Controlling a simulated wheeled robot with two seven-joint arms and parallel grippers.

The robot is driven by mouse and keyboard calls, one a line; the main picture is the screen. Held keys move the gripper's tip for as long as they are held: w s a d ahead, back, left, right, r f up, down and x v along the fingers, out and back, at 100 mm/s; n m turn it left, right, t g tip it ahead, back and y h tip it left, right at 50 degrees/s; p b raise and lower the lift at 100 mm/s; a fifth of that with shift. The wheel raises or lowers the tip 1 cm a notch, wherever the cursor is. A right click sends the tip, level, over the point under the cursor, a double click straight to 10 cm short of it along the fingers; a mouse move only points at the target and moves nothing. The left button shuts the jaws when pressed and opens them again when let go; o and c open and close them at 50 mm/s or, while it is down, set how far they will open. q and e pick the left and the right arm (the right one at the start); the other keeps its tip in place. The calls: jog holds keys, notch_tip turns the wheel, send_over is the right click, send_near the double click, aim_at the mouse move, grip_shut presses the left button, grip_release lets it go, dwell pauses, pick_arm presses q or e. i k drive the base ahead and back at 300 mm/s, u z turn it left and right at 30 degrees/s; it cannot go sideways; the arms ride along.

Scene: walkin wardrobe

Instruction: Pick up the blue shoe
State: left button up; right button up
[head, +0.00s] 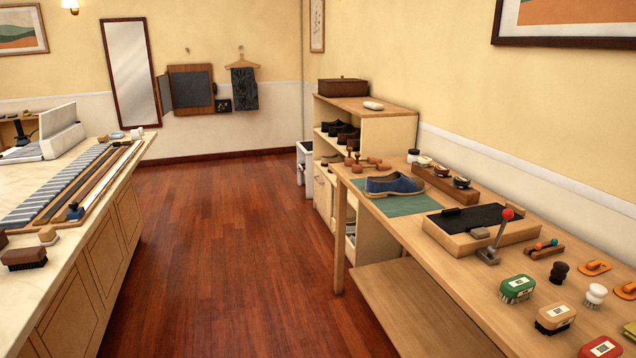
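The blue shoe (394,186) lies on a green mat (412,206) near the far end of the wooden workbench (455,268) on the right. Neither of my grippers shows in the head view.
A wooden tray with a dark pad (480,231) and a red-knobbed lever (494,238) stand nearer on the bench. Several brushes and jars lie around them. A shoe shelf (375,123) stands behind. A long counter (92,254) is at left. The wooden floor (235,250) between is clear.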

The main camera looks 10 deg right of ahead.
aim_at(398, 184)
jog(key=i, duration=2.05)
